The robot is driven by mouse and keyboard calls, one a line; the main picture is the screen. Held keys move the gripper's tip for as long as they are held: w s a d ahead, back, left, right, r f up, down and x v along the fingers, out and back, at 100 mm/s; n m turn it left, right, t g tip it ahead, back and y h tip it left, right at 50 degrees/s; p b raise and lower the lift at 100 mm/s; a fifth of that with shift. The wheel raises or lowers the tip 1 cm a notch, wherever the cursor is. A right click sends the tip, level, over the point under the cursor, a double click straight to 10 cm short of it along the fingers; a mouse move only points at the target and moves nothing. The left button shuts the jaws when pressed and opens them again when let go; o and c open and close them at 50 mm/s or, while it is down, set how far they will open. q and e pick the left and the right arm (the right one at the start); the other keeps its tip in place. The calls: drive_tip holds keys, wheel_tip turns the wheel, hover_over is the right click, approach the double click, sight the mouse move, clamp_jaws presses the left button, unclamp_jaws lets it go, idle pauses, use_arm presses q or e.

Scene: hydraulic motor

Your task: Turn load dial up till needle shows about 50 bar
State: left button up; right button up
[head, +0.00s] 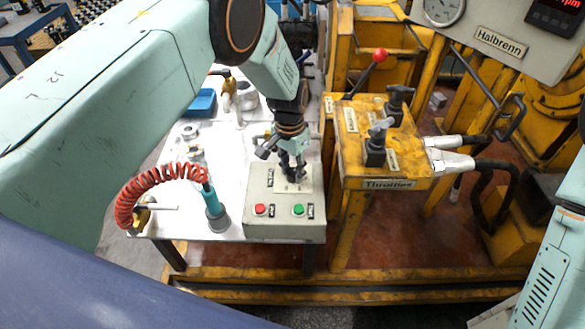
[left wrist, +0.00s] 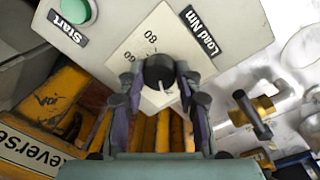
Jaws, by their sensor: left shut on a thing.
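The load dial (left wrist: 160,71) is a black round knob with a pale pointer mark, on a cream scale plate beside the "Load Nm" label (left wrist: 198,30). It sits on the grey control box (head: 262,228). My left gripper (head: 292,178) reaches down to the box from above. In the left wrist view its fingers (left wrist: 160,84) are on both sides of the knob and shut on it. In the head view the gripper hides the knob. A round white gauge (head: 443,10) is cut off at the top right; its needle reading is too small to tell. My right gripper is out of view.
The box also carries a red button (head: 260,210) and a green button (head: 298,210). A teal tool (head: 214,205) with a red coiled hose stands left of it on the white table. The yellow throttle stand (head: 385,184) with black levers stands close on the right.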

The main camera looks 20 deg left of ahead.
sight(291, 170)
use_arm(q)
drive_tip(key=shift+w+r, duration=0.1)
drive_tip(key=shift+w, duration=0.05)
drive_tip(key=o, duration=1.1)
drive_tip(key=shift+o, duration=0.2)
wheel_tip(291, 170, up, 12)
drive_tip(key=shift+a, duration=0.3)
